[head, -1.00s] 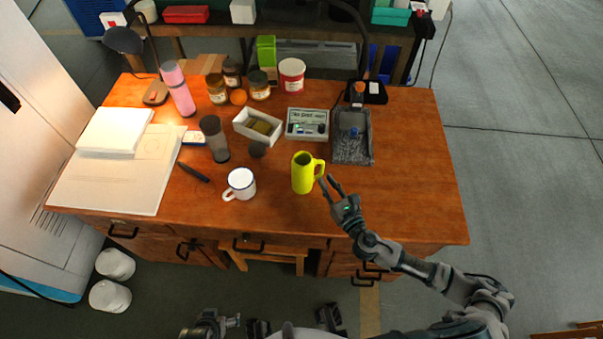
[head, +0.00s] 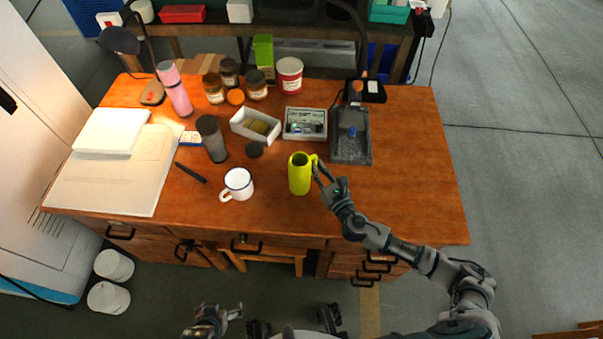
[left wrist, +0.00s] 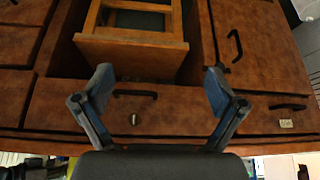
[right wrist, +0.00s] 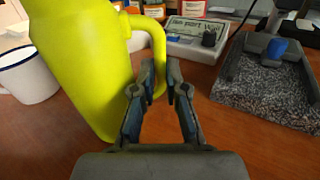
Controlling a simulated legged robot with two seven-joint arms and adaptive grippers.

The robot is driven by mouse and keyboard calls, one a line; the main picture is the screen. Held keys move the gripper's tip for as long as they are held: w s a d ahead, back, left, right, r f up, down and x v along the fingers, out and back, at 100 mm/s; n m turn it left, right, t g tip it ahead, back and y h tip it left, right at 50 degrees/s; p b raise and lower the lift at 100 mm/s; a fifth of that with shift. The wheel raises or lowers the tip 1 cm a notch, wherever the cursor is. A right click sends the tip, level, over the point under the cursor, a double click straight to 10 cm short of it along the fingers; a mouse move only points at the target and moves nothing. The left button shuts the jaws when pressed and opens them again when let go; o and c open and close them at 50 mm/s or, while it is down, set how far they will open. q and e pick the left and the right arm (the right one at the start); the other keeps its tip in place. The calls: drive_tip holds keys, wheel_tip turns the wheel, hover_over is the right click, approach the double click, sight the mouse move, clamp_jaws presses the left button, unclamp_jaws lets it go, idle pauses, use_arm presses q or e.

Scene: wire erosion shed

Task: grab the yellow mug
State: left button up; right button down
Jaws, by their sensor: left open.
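The yellow mug (head: 299,176) stands upright on the wooden desk, right of the white mug, with its handle toward the right. My right gripper (head: 317,172) is at this handle. In the right wrist view the yellow mug (right wrist: 85,70) fills the left side, and the fingers of my right gripper (right wrist: 162,68) are close together, one on each side of the handle, closed on it. My left gripper (head: 232,313) is low in front of the desk, empty. In the left wrist view my left gripper (left wrist: 160,85) has its fingers wide apart, facing the drawers.
The white mug (head: 238,183) stands close to the left. Behind are a white box (head: 244,128), a grey instrument (head: 305,123) and a dark tray-like stand (head: 350,150). A dark cylinder (head: 212,138) stands further left. The desk's right side (head: 415,170) is clear.

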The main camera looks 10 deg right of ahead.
drive_tip(key=shift+d+f, duration=0.1)
drive_tip(key=shift+d, duration=0.4)
drive_tip(key=shift+a, duration=0.3)
drive_tip(key=shift+a+r, duration=0.15)
drive_tip(key=shift+r, duration=0.3)
drive_tip(key=shift+r+p, duration=0.25)
drive_tip(key=shift+p, duration=0.1)
drive_tip(key=shift+r, duration=0.45)
use_arm(q)
drive_tip(key=s+a+g+y+p, duration=0.1)
drive_tip(key=s+a+g, duration=0.15)
drive_tip(key=s, duration=0.35)
drive_tip(key=s+d+p+x, duration=0.1)
drive_tip(key=p+x, duration=0.1)
drive_tip(key=x, duration=0.6)
drive_tip(key=shift+f+g+p, duration=0.25)
drive_tip(key=shift+g+p, duration=0.1)
drive_tip(key=shift+g, duration=0.1)
use_arm(e)
drive_tip(key=s+a+r, duration=0.1)
drive_tip(key=s+a, duration=0.2)
drive_tip(key=s, duration=0.4)
drive_tip(key=s+a+r, duration=0.2)
drive_tip(key=s+a, duration=0.2)
drive_tip(key=s, duration=0.3)
drive_tip(key=shift+a, duration=0.15)
